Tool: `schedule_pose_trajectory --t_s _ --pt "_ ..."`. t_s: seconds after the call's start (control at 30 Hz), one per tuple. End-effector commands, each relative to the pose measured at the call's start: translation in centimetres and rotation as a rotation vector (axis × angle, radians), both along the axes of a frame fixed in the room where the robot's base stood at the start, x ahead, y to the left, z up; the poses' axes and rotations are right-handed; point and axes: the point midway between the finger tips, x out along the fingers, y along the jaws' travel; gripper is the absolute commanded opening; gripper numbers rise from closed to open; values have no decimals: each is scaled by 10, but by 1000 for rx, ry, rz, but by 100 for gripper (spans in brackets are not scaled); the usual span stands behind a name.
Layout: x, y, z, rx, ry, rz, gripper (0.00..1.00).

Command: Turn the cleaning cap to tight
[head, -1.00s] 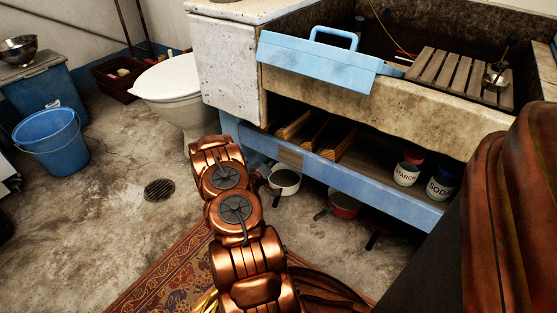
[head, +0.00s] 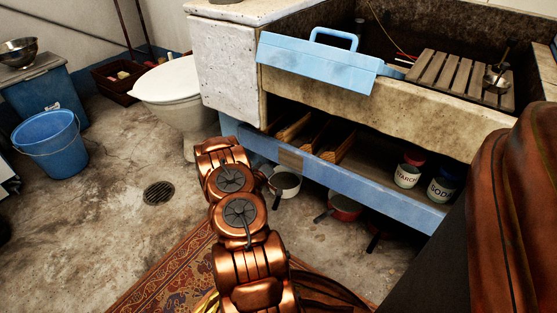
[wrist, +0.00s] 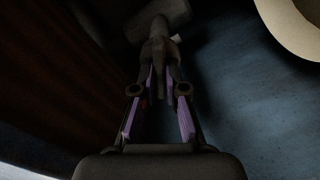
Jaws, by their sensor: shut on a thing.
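In the wrist view, my gripper (wrist: 159,72) is shut on a narrow dark grip that I take for the cleaning cap (wrist: 159,50). Its rounded end points up and away between the fingertips. A dark blocky shape lies behind it, and the light is too dim to tell its parts or any tight mark. In the head view my copper arm reaches toward the left end of the trough's blue lower shelf. There the gripper and the cap are hidden.
A white toilet (head: 172,85) stands left. A blue bucket (head: 52,148) and floor drain (head: 158,192) are farther left.

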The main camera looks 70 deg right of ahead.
Motion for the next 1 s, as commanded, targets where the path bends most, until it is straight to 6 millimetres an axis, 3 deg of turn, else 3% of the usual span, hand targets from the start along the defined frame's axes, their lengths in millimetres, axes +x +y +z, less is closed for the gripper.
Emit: schedule_pose_trajectory --t_s 0.53,1.0 --pt "-1 0 4 -7 -28 -2 0" --pt "-1 -1 7 -46 -198 -2 0"
